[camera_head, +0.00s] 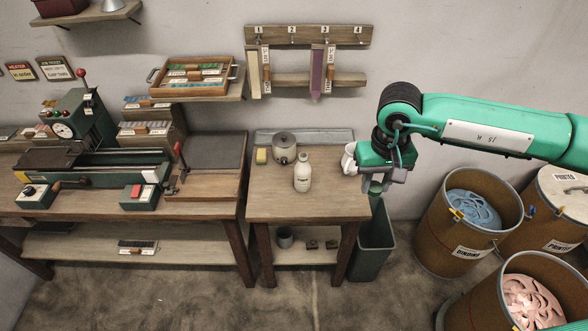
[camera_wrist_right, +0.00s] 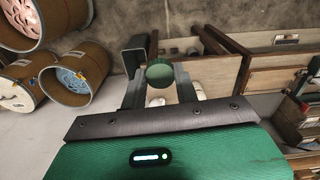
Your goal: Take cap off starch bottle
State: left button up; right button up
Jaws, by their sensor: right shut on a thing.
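The white starch bottle (camera_head: 302,174) stands upright on the small wooden table in the head view. Its pale neck shows no green cap on it. My right gripper (camera_head: 378,181) is to the right of the bottle, above the table's right edge, pointing down. It is shut on a small green cap (camera_head: 376,188). The cap shows as a green disc between the fingers in the right wrist view (camera_wrist_right: 160,73). My left gripper is not in view.
A white mug (camera_head: 349,158) stands close to my right gripper. A grey pot (camera_head: 284,148) and a yellow sponge (camera_head: 261,156) sit behind the bottle. A bin (camera_head: 373,245) stands below the table's right edge. Fibre drums (camera_head: 440,232) are at right. The table's front is clear.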

aim_at(303, 169)
jog(key=i+l+u, duration=0.2)
jog(key=u, duration=0.25)
jog(key=i+l+u, duration=0.1)
jog(key=l+u, duration=0.35)
jog(key=i+l+u, duration=0.1)
jog(key=l+u, duration=0.2)
jog(key=u, duration=0.15)
jog(key=l, duration=0.7)
jog(key=i+l+u, duration=0.15)
jog(key=l, duration=0.5)
